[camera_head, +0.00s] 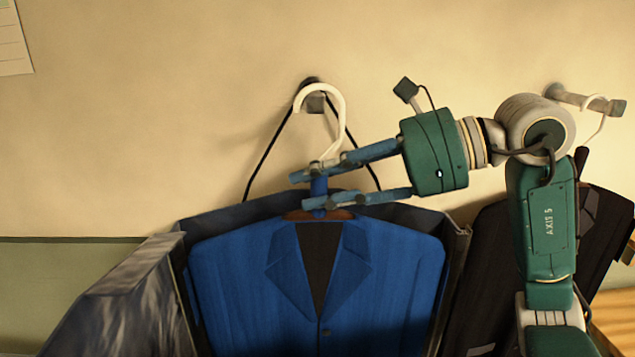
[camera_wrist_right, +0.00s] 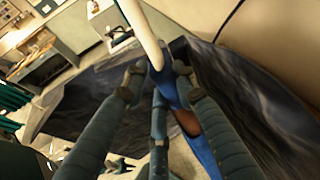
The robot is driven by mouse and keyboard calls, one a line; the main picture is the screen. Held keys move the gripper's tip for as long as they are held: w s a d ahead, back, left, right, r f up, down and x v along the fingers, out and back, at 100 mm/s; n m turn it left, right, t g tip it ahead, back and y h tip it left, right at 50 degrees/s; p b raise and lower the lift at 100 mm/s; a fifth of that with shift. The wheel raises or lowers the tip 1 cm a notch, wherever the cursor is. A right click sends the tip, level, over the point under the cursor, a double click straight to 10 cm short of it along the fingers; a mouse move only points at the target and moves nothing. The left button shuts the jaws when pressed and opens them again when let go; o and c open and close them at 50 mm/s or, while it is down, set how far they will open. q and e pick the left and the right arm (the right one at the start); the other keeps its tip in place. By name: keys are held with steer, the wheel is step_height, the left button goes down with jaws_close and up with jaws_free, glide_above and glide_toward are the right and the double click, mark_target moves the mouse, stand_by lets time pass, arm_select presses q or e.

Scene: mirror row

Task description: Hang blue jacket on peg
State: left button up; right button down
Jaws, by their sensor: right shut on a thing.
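The blue jacket (camera_head: 400,265) hangs upright on a hanger with a white hook (camera_head: 336,100) and a brown bar. My right gripper (camera_head: 318,190) reaches in from the right and is shut on the blue neck of the hanger, just above the collar. The hook's curve overlaps a peg (camera_head: 312,90) on the wall; I cannot tell whether it rests on it or is in front. In the right wrist view the white hook (camera_wrist_right: 142,32) rises between the fingers (camera_wrist_right: 160,80), with a strip of blue jacket (camera_wrist_right: 200,155) below. My left gripper is not in view.
A dark bag (camera_head: 140,285) is behind the jacket, its black strap (camera_head: 268,150) running up to the same peg. To the right, a second peg (camera_head: 580,98) holds a white hanger (camera_head: 602,104) with a dark garment (camera_head: 486,270).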

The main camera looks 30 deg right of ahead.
steer(key=w+d+f+p, duration=0.1)
steer(key=w+d+p, duration=0.2)
steer(key=w+d, duration=0.3)
steer(key=shift+w+f, duration=0.35)
steer(key=shift+w, duration=1.8)
steer(key=shift+d, duration=0.1)
steer(key=c, duration=1)
jaws_free()
steer(key=shift+f, duration=0.1)
steer(key=shift+s, duration=0.1)
